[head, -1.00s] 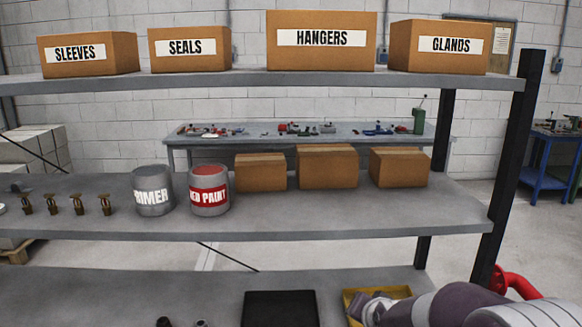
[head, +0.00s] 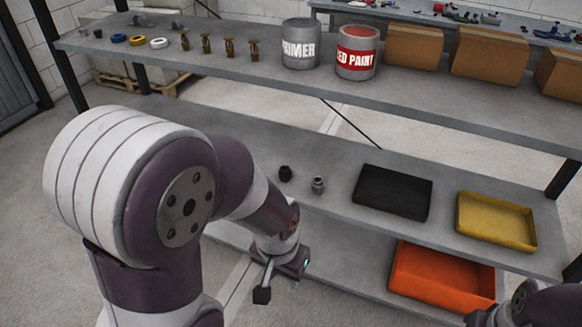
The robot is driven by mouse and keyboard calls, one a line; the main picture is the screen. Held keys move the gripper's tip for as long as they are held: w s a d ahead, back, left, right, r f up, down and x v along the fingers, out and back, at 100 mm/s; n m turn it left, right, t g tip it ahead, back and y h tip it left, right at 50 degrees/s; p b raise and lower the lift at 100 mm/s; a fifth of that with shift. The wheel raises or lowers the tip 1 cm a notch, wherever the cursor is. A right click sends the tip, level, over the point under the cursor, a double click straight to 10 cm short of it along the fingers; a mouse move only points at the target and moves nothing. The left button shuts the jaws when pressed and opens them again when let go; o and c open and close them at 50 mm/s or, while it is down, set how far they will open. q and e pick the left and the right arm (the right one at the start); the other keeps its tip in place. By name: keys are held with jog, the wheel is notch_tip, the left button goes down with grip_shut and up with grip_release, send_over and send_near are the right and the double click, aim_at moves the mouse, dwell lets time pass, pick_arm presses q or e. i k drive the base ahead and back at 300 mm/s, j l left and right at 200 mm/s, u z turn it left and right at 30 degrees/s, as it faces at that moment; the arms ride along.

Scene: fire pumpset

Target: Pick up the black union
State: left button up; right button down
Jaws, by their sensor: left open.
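The black union (head: 285,172) is a small dark fitting standing on the lower grey shelf, left of the black tray. A grey metal fitting (head: 318,185) stands just to its right. My left gripper (head: 277,289) is open and empty. In the picture it is below the union and in front of the shelf edge, apart from it. One dark finger shows clearly; the other is mostly hidden. Part of my right arm shows in the bottom right corner, but its gripper fingers do not show.
A black tray (head: 393,192) and a yellow tray (head: 497,221) sit on the same shelf to the right. An orange bin (head: 441,278) is below. The shelf above holds paint cans (head: 356,52), brass sprinklers (head: 206,43) and cardboard boxes (head: 413,46).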

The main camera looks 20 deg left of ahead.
aim_at(285, 173)
jog(key=i+j+u, duration=0.3)
jog(key=i+j, duration=0.45)
jog(key=j, duration=0.15)
jog(key=i+j+u, duration=0.3)
jog(key=i+j, duration=0.4)
jog(key=i, duration=0.1)
